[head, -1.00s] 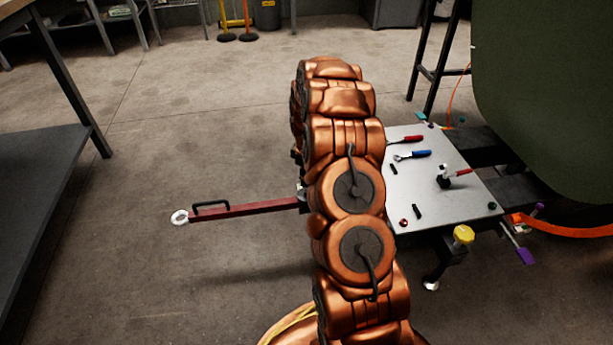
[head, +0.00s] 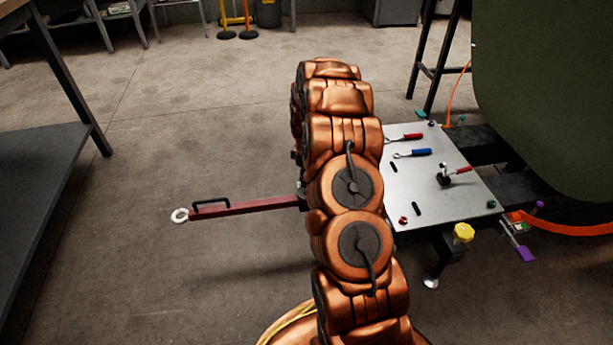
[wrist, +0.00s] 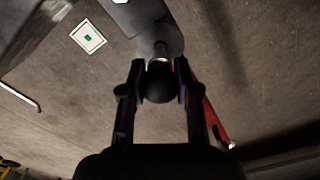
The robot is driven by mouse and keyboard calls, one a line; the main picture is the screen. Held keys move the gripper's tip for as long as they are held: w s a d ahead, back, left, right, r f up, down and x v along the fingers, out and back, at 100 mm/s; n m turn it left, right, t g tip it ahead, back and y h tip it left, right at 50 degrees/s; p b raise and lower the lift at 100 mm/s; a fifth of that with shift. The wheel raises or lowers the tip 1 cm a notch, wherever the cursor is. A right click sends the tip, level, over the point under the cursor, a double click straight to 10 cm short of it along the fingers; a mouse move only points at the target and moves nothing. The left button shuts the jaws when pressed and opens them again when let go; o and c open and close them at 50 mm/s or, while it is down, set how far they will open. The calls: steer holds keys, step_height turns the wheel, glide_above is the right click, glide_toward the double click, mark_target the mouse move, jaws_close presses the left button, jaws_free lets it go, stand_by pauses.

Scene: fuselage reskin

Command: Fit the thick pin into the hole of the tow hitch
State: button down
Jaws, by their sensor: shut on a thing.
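My gripper (wrist: 160,78) is shut on a dark round knob, which I take to be the head of the thick pin (wrist: 160,86). A short bright metal part shows just beyond the knob, over a grey rounded piece (wrist: 172,40) that may be the tow hitch. I cannot tell whether the pin's tip is in a hole. In the head view my arm hides the gripper and the pin. A red tow bar (head: 245,206) with a pale ring at its left end runs rightward to dark hardware behind my arm. A red bar (wrist: 212,118) also shows right of my gripper in the wrist view.
A pale cart top (head: 450,205) with several tools stands right of my arm, beside a large green panel (head: 545,90). A dark workbench (head: 35,180) stands at the left. The floor between bench and tow bar is clear. The wrist view shows a white-and-green card (wrist: 88,37).

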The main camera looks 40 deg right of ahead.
steer(key=shift+f+p, duration=0.3)
steer(key=shift+f, duration=2)
stand_by(0.5)
steer(key=c, duration=0.8)
jaws_free()
steer(key=shift+o, duration=0.2)
steer(key=shift+r+p, duration=1)
steer(key=shift+r, duration=1.5)
